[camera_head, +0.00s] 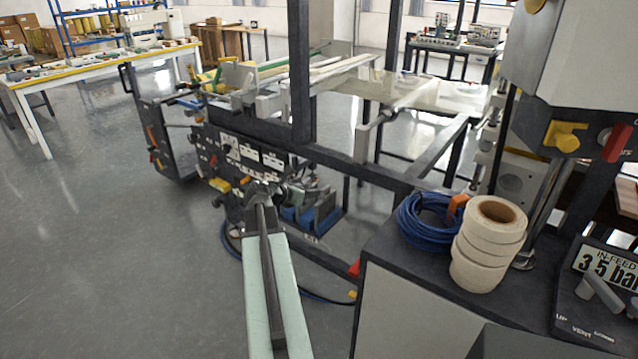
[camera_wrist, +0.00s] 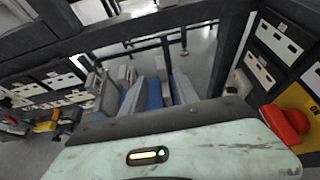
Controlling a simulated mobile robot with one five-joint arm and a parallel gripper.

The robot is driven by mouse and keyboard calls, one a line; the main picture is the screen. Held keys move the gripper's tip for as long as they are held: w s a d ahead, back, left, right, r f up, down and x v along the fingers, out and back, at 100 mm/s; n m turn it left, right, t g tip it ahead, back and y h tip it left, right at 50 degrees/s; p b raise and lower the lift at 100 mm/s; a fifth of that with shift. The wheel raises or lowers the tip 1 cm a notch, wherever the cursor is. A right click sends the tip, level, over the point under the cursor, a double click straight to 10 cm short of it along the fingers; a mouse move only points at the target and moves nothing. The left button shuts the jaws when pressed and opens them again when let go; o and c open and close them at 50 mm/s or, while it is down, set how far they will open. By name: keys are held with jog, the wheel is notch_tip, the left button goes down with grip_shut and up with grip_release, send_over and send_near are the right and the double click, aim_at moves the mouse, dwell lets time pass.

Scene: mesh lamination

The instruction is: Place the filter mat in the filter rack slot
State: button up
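A low rack with upright blue and grey slabs (camera_head: 322,214) stands on the floor beyond the end of my arm in the head view. In the wrist view the blue slab (camera_wrist: 155,94) and a grey slab (camera_wrist: 184,88) stand close side by side, just past my wrist's pale housing. I cannot tell which slab is the filter mat, or which gap is the slot. My gripper (camera_head: 265,190) is at the far end of my arm, in front of the machine's panel. Its fingers are not clear in either view, so I cannot tell whether it holds anything.
A machine frame with dark beams (camera_head: 375,178) surrounds the rack. A dark panel with white labels (camera_head: 250,152) is left of it. A red knob (camera_wrist: 286,122) is close at right in the wrist view. A cabinet at right carries tape rolls (camera_head: 488,245) and blue hose (camera_head: 428,222). Floor is clear at left.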

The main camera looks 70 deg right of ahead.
jog(key=shift+w+a+r, duration=0.1)
jog(key=shift+a+r, duration=0.1)
jog(key=shift+a, duration=0.3)
jog(key=w+a+f+m+t+y, duration=0.1)
jog(key=w+a+f+m+y, duration=0.15)
jog(key=w+a, duration=0.75)
jog(key=w+a+f+m+t+y, duration=0.2)
jog(key=w+a+f+m, duration=0.3)
jog(key=a, duration=0.8)
jog(key=w+a+f+m+t+y, duration=0.1)
jog(key=w+a+f+m+y, duration=0.15)
jog(key=w+a, duration=0.8)
jog(key=s+a+f+m+y, duration=0.1)
jog(key=a+m+y, duration=0.1)
jog(key=a, duration=1.5)
jog(key=a+f+m+y, duration=0.2)
jog(key=a+m+y, duration=0.1)
jog(key=a, duration=1.4)
jog(key=shift+s+a+f+g, duration=0.2)
jog(key=shift+s+a+g, duration=0.1)
jog(key=shift+s+a, duration=0.05)
